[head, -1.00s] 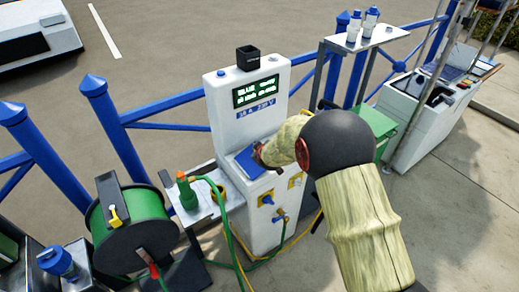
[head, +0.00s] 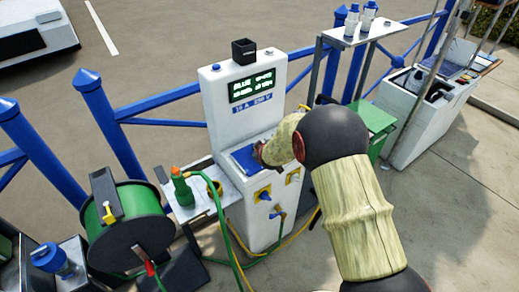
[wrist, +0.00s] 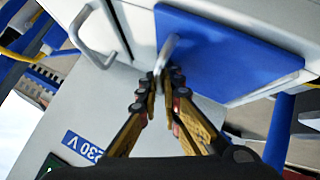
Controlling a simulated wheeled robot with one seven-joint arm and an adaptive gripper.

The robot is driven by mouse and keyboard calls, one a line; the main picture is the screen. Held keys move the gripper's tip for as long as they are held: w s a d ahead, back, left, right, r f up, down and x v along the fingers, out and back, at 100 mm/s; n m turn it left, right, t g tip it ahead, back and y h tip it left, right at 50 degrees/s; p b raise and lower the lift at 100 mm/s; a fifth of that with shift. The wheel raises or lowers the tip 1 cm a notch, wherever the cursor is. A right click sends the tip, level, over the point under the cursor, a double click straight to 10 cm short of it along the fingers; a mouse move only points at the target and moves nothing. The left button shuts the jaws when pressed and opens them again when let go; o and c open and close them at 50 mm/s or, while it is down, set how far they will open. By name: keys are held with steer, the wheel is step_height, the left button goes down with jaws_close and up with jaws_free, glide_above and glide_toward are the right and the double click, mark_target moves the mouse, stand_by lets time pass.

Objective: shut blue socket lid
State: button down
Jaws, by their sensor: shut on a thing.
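The blue socket lid (head: 244,158) is a flat blue panel at the front of the white power pedestal (head: 222,118), below its display. In the wrist view the lid (wrist: 232,52) fills the upper right, with a small curved metal handle (wrist: 168,47) at its edge. My gripper (wrist: 164,80) is shut on this handle, its fingertips close together at the lid's edge. In the head view my arm hides most of the gripper and the right part of the lid. I cannot tell whether the lid lies flush, and no socket under it shows.
A blue railing (head: 165,122) runs behind. A green box (head: 378,122) stands to the right. Paving at the right is open.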

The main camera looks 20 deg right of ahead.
steer(key=shift+s+f, duration=0.1)
steer(key=shift+f, duration=0.15)
steer(key=c, duration=2)
jaws_free()
steer(key=shift+f, duration=0.15)
steer(key=shift+o, duration=0.2)
